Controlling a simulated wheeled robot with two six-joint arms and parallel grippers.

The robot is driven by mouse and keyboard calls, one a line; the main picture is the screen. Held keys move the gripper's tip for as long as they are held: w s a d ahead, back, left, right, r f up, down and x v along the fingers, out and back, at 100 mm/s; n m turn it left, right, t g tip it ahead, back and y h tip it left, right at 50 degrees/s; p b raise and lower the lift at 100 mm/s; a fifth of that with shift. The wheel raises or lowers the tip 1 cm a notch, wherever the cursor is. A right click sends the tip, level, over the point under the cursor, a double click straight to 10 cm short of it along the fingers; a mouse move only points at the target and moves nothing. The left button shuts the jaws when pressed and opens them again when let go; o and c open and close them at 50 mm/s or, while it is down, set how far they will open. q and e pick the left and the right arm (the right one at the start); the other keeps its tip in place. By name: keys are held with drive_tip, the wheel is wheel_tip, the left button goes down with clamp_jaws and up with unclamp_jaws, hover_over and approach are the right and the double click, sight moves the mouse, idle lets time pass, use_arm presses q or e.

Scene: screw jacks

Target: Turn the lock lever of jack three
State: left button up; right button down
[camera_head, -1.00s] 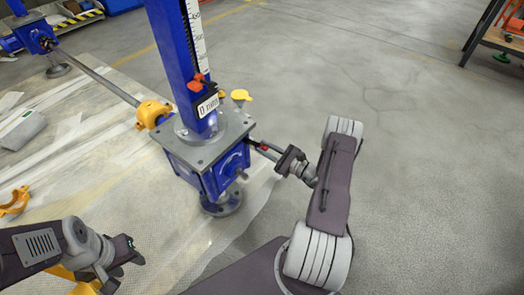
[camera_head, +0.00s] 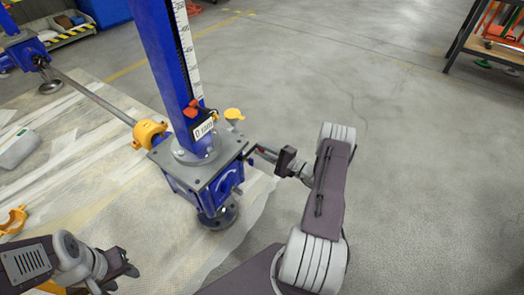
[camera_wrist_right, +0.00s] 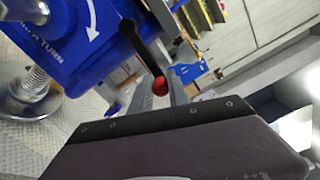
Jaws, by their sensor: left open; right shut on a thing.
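The blue screw jack (camera_head: 205,192) stands upright in the middle of the head view, with a "0 mm" tag on its column (camera_head: 165,60). My right gripper (camera_head: 262,153) reaches its right side from the right and is shut on the lock lever. In the right wrist view the lever (camera_wrist_right: 145,48) is a dark bar ending in a red knob (camera_wrist_right: 160,86), which lies between my fingers beside the blue housing (camera_wrist_right: 75,35). The jack's number is not readable. My left gripper (camera_head: 128,268) is open and empty at the lower left, apart from the jack.
A grey shaft (camera_head: 92,92) runs from a yellow coupling (camera_head: 149,133) to another blue jack (camera_head: 25,48) at the upper left. A yellow clamp (camera_head: 14,221) and a grey object (camera_head: 18,149) lie on the pale sheet (camera_head: 70,180). A shelf (camera_head: 490,45) stands upper right. Floor right is clear.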

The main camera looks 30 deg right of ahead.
drive_tip(key=shift+d+r+n, duration=0.15)
drive_tip(key=shift+r+n, duration=0.15)
drive_tip(key=shift+r, duration=0.15)
drive_tip(key=c, duration=1.3)
unclamp_jaws()
drive_tip(key=p+v, duration=0.4)
drive_tip(key=v, duration=0.5)
drive_tip(key=shift+s, duration=0.1)
